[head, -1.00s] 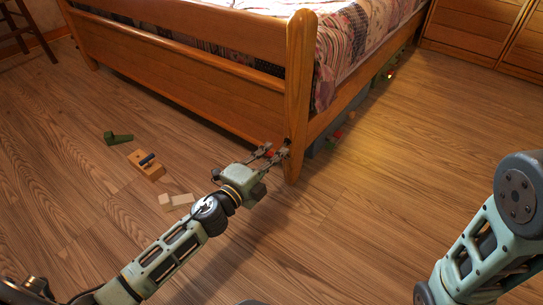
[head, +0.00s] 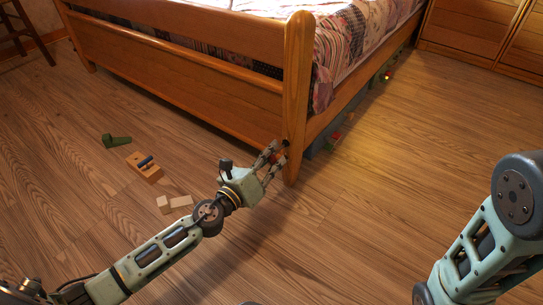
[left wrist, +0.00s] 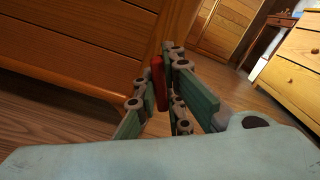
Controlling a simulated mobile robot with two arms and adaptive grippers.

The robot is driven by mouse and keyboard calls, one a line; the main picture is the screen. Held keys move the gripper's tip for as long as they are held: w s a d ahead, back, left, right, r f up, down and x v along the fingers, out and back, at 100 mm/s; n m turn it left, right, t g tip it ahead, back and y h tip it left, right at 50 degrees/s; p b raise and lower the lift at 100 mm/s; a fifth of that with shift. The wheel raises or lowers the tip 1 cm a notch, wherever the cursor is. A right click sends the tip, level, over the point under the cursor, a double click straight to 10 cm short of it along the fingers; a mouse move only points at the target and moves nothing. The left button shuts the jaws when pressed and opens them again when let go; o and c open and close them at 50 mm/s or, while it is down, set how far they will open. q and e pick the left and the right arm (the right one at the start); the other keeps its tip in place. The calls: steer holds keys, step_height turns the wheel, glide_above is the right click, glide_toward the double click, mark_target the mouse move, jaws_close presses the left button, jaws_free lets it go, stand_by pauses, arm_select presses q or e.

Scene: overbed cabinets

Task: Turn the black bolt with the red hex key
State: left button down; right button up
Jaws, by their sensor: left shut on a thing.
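My left gripper (head: 277,158) is at the lower part of the bed's corner post (head: 297,90). In the left wrist view, the left gripper (left wrist: 157,85) is shut on the red hex key (left wrist: 158,80), which stands between its fingers close to the wood of the bed. The black bolt (head: 285,141) shows as a small dark spot on the post, just beyond the fingertips. I cannot tell whether the key's tip sits in the bolt. The key is hardly visible in the head view. My right arm comes in at the right, with its gripper out of view.
A green object (head: 116,141), a wooden block with a dark peg (head: 146,166) and pale blocks (head: 174,203) lie on the floor at the left. A grey bin (head: 322,140) is under the bed. The floor right of the post is clear.

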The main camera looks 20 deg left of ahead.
arm_select(q)
steer(key=shift+s+f, duration=0.1)
steer(key=shift+v, duration=0.85)
steer(key=shift+b+v, duration=0.65)
steer(key=shift+v, duration=1.5)
steer(key=shift+s+a, duration=0.2)
steer(key=shift+s, duration=0.15)
steer(key=c, duration=2.4)
jaws_free()
jaws_close()
